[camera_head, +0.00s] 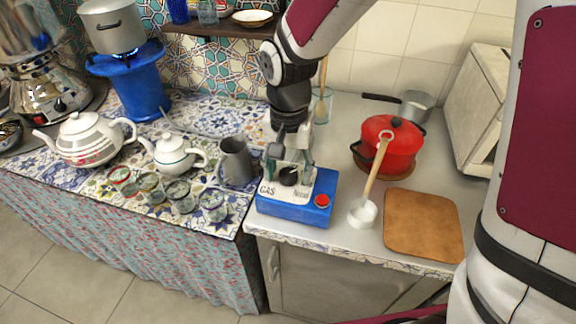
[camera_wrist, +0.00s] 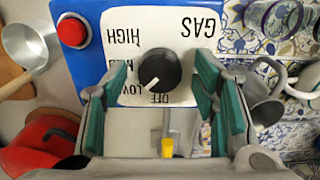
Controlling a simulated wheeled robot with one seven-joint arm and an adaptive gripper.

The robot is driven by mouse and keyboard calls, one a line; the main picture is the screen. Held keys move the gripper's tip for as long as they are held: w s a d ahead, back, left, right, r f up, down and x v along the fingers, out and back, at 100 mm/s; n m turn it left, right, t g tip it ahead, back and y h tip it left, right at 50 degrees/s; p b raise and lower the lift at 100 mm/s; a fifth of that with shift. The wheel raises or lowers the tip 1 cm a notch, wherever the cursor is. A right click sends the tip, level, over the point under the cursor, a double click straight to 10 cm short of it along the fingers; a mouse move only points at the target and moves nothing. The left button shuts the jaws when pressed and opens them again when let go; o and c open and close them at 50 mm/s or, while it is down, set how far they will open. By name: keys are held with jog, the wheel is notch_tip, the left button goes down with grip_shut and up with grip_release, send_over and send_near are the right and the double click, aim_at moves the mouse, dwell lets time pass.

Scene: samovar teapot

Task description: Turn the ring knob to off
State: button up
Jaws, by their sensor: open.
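The black round knob (camera_head: 289,177) sits on the white top panel of the blue gas box (camera_head: 290,213). In the wrist view the knob (camera_wrist: 160,69) shows a short white mark slanting to the lower left, between the LOW and OFF labels. The OFF label (camera_wrist: 160,98) is partly hidden by the knob. My gripper (camera_head: 289,158) is above the panel, pointing down. In the wrist view my gripper (camera_wrist: 161,72) is open, with green-padded fingers apart on either side of the knob. I see gaps between pads and knob; their exact height above the panel is unclear.
A red button (camera_head: 322,201) is on the same box. A grey pitcher (camera_head: 236,162) stands close on the left. A yellow-tipped fitting (camera_wrist: 167,147) lies behind the box.

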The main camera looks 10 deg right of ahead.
jog(key=shift+c, duration=0.6)
jog(key=c, duration=1.1)
jog(key=shift+o, duration=0.2)
jog(key=shift+n, duration=0.3)
jog(key=n+p, duration=0.1)
jog(key=n, duration=0.3)
jog(key=shift+p, duration=0.35)
jog(key=shift+n+p, duration=0.6)
jog(key=shift+n, duration=1.5)
